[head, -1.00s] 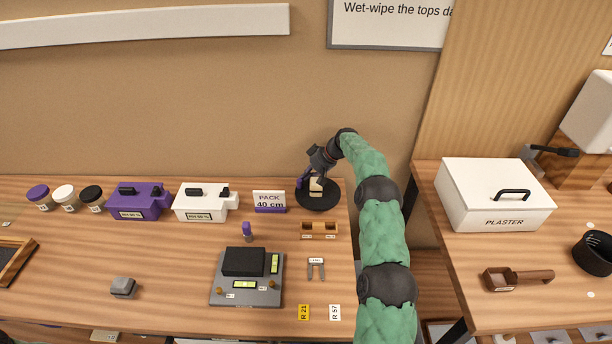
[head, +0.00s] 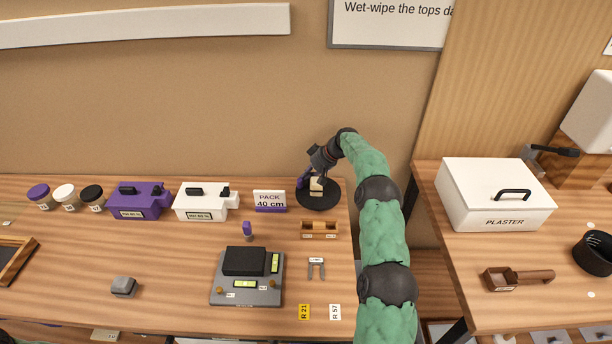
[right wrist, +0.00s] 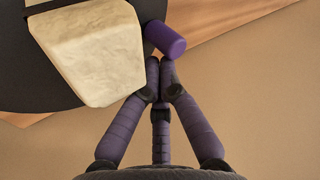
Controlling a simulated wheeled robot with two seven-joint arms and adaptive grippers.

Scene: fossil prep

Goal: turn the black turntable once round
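The black turntable (head: 318,203) is a round disc at the back right of the wooden bench. A pale cream block (head: 317,187) stands on it. The block (right wrist: 95,50) and part of the dark disc (right wrist: 25,75) fill the upper left of the right wrist view. A purple peg (right wrist: 166,40) sticks out by the block. My right gripper (right wrist: 160,62) has its fingertips together right at the peg's near end; whether they touch it I cannot tell. In the head view my right gripper (head: 305,178) reaches down over the turntable from behind. My left gripper is not in view.
White (head: 205,203) and purple (head: 140,203) boxes stand farther left. The bench's right edge is close to the turntable.

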